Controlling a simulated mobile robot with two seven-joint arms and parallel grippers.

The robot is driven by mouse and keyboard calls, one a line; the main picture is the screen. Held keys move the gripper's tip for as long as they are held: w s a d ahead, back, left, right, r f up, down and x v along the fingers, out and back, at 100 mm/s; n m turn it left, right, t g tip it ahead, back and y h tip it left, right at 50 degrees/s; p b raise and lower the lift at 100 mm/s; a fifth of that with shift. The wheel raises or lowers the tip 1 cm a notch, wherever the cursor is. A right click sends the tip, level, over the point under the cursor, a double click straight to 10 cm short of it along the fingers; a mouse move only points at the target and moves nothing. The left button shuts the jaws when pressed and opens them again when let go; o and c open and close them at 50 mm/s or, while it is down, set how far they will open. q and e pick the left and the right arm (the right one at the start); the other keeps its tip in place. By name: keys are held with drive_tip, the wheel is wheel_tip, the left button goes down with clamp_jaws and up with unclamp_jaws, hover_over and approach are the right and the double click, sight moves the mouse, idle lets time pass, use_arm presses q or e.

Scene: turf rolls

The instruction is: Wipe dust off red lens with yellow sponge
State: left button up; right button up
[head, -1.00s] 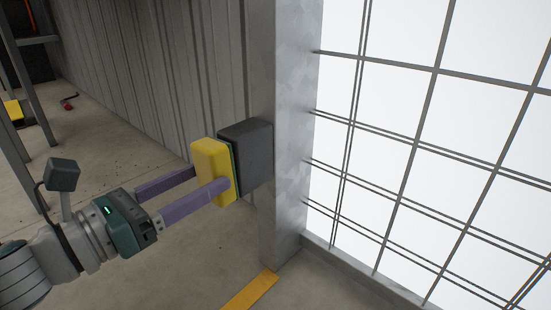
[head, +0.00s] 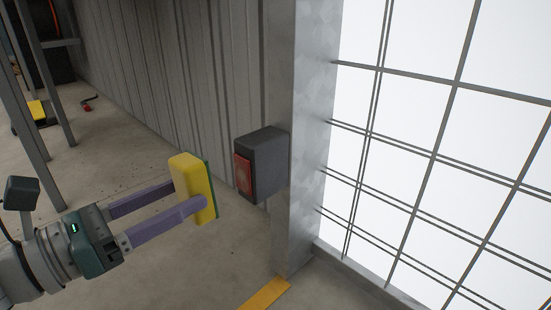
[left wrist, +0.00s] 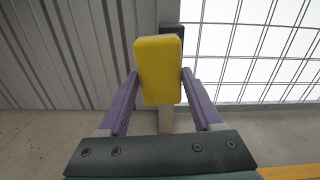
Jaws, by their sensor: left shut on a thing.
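My left gripper (head: 190,194) is shut on the yellow sponge (head: 189,181), which has a green face on its right side. The sponge also shows between the fingers in the left wrist view (left wrist: 158,70). The red lens (head: 243,176) is on the left face of a dark grey box (head: 268,161) fixed to a metal post. The sponge is to the left of the lens, with a clear gap between them. Some paler marks show on the lens, but it is too small to tell how much dust is there. My right gripper is not in view.
The metal post (head: 308,120) stands beside a bright gridded window (head: 430,130). A corrugated wall (head: 180,80) runs behind. A yellow floor stripe (head: 265,293) lies below. A rack with a yellow item (head: 37,110) and a small red object (head: 87,107) are at the far left.

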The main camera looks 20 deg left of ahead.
use_arm(q)
drive_tip(key=shift+s+a, duration=0.1)
drive_tip(key=shift+s, duration=0.15)
drive_tip(key=shift+v, duration=1.55)
